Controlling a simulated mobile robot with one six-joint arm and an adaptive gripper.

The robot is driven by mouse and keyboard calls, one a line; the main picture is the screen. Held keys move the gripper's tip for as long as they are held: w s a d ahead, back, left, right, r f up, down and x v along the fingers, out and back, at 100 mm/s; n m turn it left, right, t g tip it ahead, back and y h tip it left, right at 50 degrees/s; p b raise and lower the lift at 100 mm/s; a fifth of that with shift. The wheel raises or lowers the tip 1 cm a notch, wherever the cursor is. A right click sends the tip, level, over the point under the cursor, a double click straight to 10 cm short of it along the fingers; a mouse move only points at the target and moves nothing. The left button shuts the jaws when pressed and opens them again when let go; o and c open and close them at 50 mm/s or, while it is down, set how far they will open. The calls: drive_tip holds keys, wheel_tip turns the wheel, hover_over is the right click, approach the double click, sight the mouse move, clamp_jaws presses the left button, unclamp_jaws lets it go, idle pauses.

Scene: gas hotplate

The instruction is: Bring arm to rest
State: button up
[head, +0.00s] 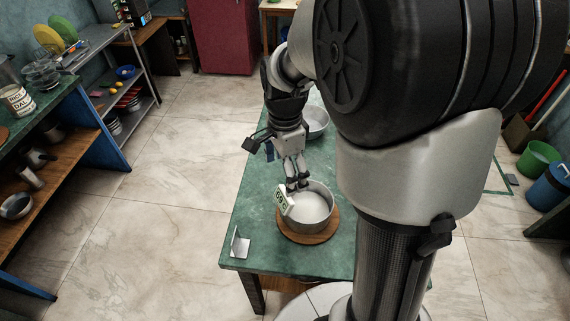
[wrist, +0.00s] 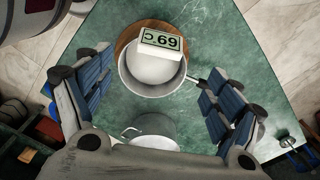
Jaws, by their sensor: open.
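My gripper (head: 296,180) is open, pointing down over a metal pot (head: 318,212). In the head view its fingertips overlap the pot's far rim, and I cannot tell whether they touch it. In the wrist view the fingers stand apart on either side with nothing between their pads, and the pot (wrist: 150,88) shows below. The pot holds something white and stands on a round wooden board (head: 300,238).
A second metal pot (head: 317,122) stands farther back on the green table (head: 243,205), partly behind my arm. A small metal bracket (head: 240,243) stands near the table's front left corner. Open floor (head: 160,200) lies left of the table, with shelves (head: 75,130) beyond.

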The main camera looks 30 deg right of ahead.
drive_tip(key=shift+r, duration=0.95)
drive_tip(key=shift+r, duration=0.1)
drive_tip(key=s+a+r+n+t, duration=0.2)
drive_tip(key=s+a+r+n, duration=0.2)
drive_tip(key=s+n, duration=0.4)
drive_tip(key=s+a+r+n+t, duration=0.2)
drive_tip(key=s+a+r+n, duration=0.1)
drive_tip(key=s+n, duration=0.6)
drive_tip(key=shift+a+r+n+t, duration=0.35)
drive_tip(key=shift+r+n, duration=0.35)
drive_tip(key=shift+r, duration=0.2)
drive_tip(key=shift+c, duration=0.5)
